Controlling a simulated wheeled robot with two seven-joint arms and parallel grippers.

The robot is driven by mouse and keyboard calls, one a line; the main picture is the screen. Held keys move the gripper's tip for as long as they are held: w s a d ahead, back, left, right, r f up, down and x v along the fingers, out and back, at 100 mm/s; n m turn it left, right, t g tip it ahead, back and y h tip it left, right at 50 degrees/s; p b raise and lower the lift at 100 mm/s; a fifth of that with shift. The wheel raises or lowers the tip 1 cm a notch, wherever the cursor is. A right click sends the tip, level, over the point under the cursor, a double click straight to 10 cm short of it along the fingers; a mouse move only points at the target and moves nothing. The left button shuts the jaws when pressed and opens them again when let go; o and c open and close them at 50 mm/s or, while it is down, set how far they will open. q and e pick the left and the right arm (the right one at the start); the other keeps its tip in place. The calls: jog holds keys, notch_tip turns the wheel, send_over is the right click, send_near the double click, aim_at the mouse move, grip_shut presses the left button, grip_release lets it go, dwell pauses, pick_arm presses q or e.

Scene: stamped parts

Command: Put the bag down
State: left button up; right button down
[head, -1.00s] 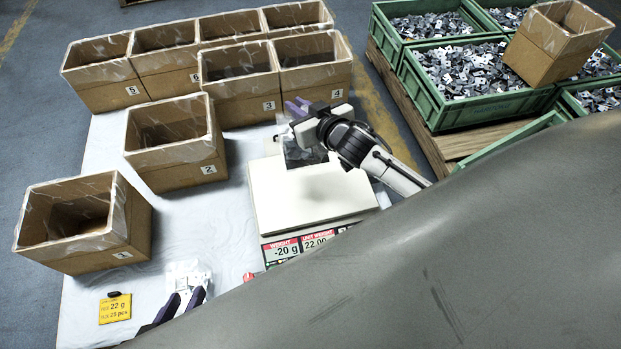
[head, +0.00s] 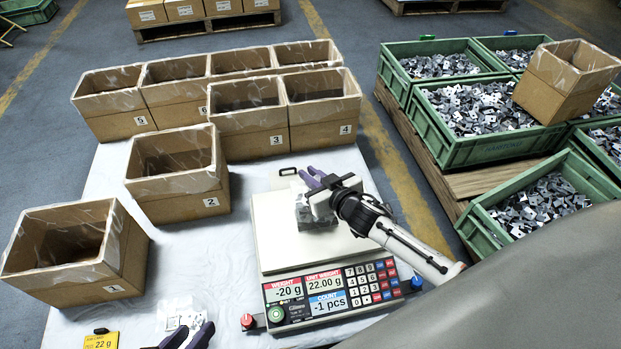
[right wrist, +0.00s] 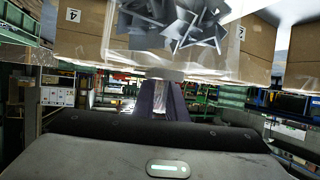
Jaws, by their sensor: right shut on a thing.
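My right gripper (head: 313,180) is shut on the top of a clear bag (head: 305,212) of grey metal parts. The bag hangs over the white plate of the scale (head: 280,250); whether its bottom touches the plate cannot be told. The scale reads -20 g and -1 pcs. In the right wrist view, the bag's parts (right wrist: 170,25) show at the top, beyond the gripper fingers (right wrist: 160,100). My left gripper (head: 188,337) is at the lower edge of the head view, fingers apart, by another clear bag (head: 178,313) on the table.
Open cardboard boxes with numbers stand left and behind, including box 1 (head: 112,289), box 2 (head: 211,202) and box 4 (head: 346,130). Green crates (head: 470,150) of parts stand on a pallet at right. White table shows between boxes and scale.

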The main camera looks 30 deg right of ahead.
jog(key=shift+r, duration=0.15)
jog(key=shift+f, duration=0.2)
jog(key=c, duration=1.8)
grip_release()
jog(key=shift+f, duration=0.1)
pick_arm(q)
jog(key=shift+r, duration=0.15)
